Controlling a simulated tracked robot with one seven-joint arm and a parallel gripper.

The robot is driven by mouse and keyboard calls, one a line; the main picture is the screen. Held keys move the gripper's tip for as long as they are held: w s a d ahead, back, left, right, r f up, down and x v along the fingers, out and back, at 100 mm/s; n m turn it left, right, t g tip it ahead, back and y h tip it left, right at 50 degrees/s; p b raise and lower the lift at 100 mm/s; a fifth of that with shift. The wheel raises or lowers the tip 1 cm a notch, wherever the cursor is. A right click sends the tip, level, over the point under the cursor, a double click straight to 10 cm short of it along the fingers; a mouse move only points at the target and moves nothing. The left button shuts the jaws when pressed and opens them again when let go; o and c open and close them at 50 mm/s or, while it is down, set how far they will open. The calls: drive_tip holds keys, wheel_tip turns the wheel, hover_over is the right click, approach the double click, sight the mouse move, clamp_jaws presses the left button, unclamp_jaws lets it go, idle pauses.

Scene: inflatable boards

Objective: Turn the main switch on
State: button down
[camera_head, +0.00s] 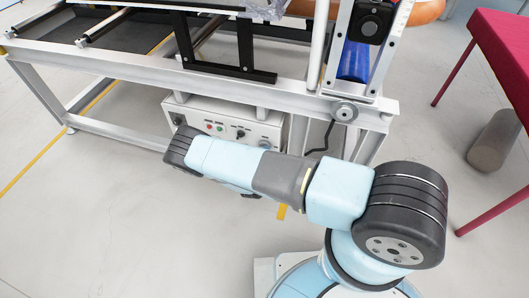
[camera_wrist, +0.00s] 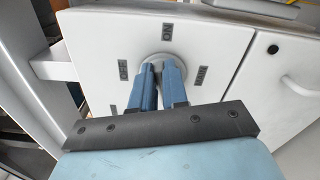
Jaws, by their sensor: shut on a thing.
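The main switch (camera_wrist: 153,57) is a round, light grey rotary piece on a white cabinet panel (camera_wrist: 210,45) in the wrist view. In the head view my arm covers the gripper and the switch.
In the head view a white control box (camera_head: 222,118) with small buttons stands under a grey metal frame (camera_head: 130,66). A maroon table (camera_head: 505,50) and a grey cylinder (camera_head: 494,141) are at the right. Floor at lower left is clear. A cabinet handle (camera_wrist: 296,86) is right of the switch.

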drive_tip(key=shift+s+d+f+m, duration=0.1)
drive_tip(key=shift+f+m, duration=0.1)
drive_tip(key=shift+m, duration=0.5)
drive_tip(key=shift+s+f+m, duration=0.1)
drive_tip(key=shift+f+m, duration=0.1)
drive_tip(key=shift+m, duration=0.5)
drive_tip(key=c, duration=1.1)
unclamp_jaws()
drive_tip(key=shift+w, duration=0.1)
drive_tip(key=shift+c, duration=0.2)
drive_tip(key=v, duration=1.3)
drive_tip(key=shift+s, duration=0.35)
